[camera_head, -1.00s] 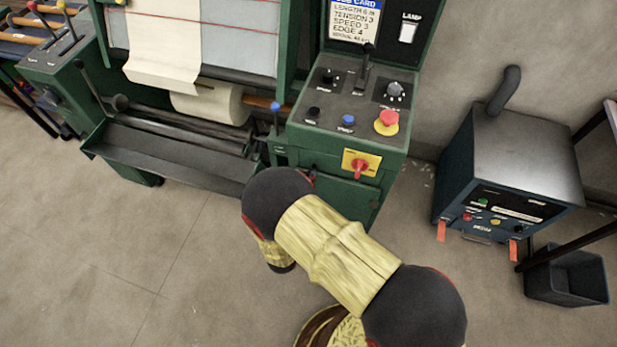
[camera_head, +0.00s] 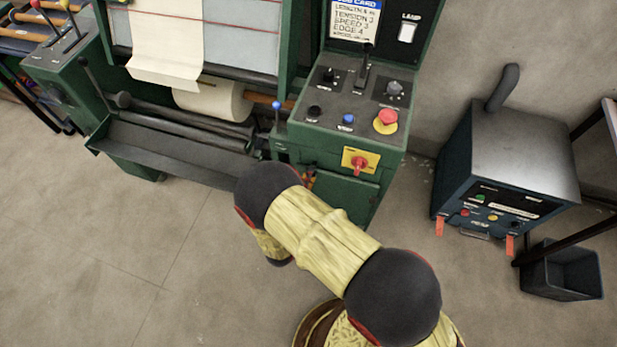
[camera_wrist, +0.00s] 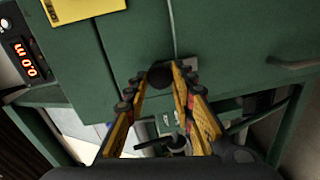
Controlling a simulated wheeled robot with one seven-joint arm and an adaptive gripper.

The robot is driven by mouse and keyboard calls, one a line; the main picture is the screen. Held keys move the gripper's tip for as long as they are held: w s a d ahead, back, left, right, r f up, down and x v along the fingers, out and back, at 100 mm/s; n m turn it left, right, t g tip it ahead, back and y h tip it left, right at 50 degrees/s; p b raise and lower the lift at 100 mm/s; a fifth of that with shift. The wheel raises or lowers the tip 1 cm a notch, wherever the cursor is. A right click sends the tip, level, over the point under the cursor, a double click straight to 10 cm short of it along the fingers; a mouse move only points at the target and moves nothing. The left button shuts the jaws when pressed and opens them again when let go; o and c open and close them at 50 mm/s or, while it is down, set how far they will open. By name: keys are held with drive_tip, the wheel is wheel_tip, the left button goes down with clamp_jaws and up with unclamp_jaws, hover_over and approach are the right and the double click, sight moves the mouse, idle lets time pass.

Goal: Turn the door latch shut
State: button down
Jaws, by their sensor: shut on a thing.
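A dark rounded knob, which looks like the latch (camera_wrist: 160,77), sits at the lower edge of the green panels in the wrist view, beside a vertical seam. My gripper (camera_wrist: 159,73) has its yellow and black fingertips on either side of the knob and is shut on it. The fingers partly cover it, so I cannot tell its exact angle. The green cabinet door (camera_head: 345,195) shows in the head view below a yellow plate with a red switch. There my arm hides the latch and most of my gripper.
The control panel (camera_head: 350,105) with knobs and a red button stands above the door. A black trough (camera_head: 165,150) juts out to the left. A blue machine (camera_head: 500,190) and a dark bin (camera_head: 562,272) stand to the right. The floor at the left is clear.

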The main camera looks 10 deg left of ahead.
drive_tip(key=c, duration=1.5)
unclamp_jaws()
drive_tip(key=s+a+r, duration=0.1)
drive_tip(key=s, duration=1.1)
